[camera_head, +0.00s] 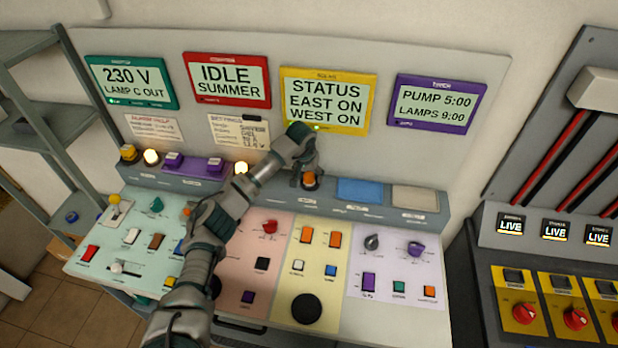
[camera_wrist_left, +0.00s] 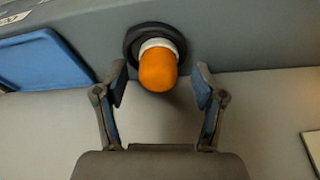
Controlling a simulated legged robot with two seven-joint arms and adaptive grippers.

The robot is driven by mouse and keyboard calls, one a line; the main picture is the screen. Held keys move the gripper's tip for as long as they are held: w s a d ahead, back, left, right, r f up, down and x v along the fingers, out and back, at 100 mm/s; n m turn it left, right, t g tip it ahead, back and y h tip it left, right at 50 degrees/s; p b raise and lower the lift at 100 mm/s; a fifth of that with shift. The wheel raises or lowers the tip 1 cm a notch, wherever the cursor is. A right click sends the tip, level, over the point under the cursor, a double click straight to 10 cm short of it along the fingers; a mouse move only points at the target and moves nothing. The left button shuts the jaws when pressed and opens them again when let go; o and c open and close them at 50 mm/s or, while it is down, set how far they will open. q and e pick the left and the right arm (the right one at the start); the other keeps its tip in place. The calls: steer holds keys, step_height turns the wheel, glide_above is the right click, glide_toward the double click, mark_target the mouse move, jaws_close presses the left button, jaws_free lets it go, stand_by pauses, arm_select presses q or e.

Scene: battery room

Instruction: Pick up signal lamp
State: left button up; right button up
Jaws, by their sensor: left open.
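The signal lamp (camera_head: 309,180) is a small orange dome with a white collar, set in a dark round socket on the grey ledge at the back of the control desk. In the left wrist view the lamp (camera_wrist_left: 158,68) stands at top centre, between and slightly beyond the fingertips. My left gripper (camera_head: 306,170) reaches over the ledge at the lamp. In the left wrist view the left gripper (camera_wrist_left: 160,88) is open, one finger on each side of the lamp, with visible gaps to both. My right gripper is not in view.
A blue pad (camera_head: 360,189) and a beige pad (camera_head: 415,198) lie right of the lamp on the ledge. Lit bulbs (camera_head: 151,157) stand to the left. Display screens (camera_head: 326,101) hang behind. The desk front (camera_head: 265,262) carries many switches and knobs below my arm.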

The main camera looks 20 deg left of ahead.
arm_select(q)
steer(key=shift+f, duration=0.25)
steer(key=c, duration=1.2)
steer(key=shift+r, duration=0.1)
steer(key=shift+c, duration=0.2)
